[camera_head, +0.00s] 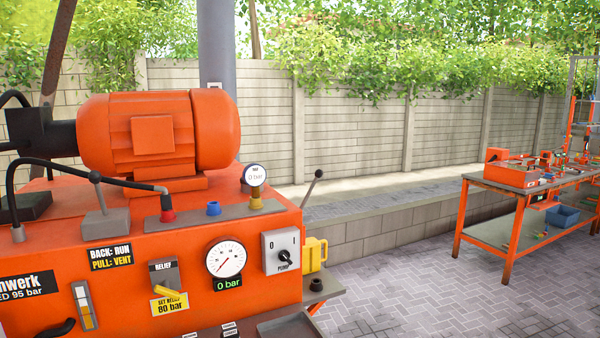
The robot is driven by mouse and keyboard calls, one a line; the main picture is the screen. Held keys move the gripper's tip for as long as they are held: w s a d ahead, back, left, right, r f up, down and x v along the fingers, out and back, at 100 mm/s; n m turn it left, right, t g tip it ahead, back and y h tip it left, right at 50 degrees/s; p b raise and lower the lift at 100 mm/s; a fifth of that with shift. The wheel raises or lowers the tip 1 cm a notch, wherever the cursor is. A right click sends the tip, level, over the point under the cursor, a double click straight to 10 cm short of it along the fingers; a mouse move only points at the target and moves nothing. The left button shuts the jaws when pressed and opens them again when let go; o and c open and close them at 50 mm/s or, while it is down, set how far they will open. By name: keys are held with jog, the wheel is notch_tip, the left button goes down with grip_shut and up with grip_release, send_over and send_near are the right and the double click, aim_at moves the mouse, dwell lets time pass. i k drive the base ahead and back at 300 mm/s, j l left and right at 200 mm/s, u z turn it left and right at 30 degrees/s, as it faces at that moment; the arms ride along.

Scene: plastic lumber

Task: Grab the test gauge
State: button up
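The test gauge (255,175) is a small round white dial reading 0 bar. It stands upright on a yellow fitting (256,198) at the right end of a grey strip on top of the orange hydraulic power unit (120,240). Its face is turned toward the camera and nothing covers it. A larger dial gauge (226,259) with a green 0 bar display is set in the unit's front panel, lower and to the left. My gripper is not in view.
Beside the test gauge are blue (213,208) and red (168,215) couplings, a black hose (90,172), an orange motor (160,130) behind, and a lever (312,188) to the right. An orange workbench (525,185) stands far right. The paved floor between is clear.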

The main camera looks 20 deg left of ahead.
aim_at(254, 175)
jog(key=i+u, duration=0.2)
jog(key=i, duration=0.3)
jog(key=i+l+u, duration=0.15)
jog(key=i, duration=0.35)
jog(key=i+l+u, duration=0.2)
jog(key=i, duration=0.25)
jog(key=i+u, duration=0.2)
jog(key=u, duration=0.2)
jog(key=i+l+u, duration=0.15)
jog(key=u, duration=0.3)
jog(key=i+l+u, duration=0.2)
jog(key=u, duration=0.2)
jog(key=i+l+u, duration=0.2)
jog(key=u, duration=0.25)
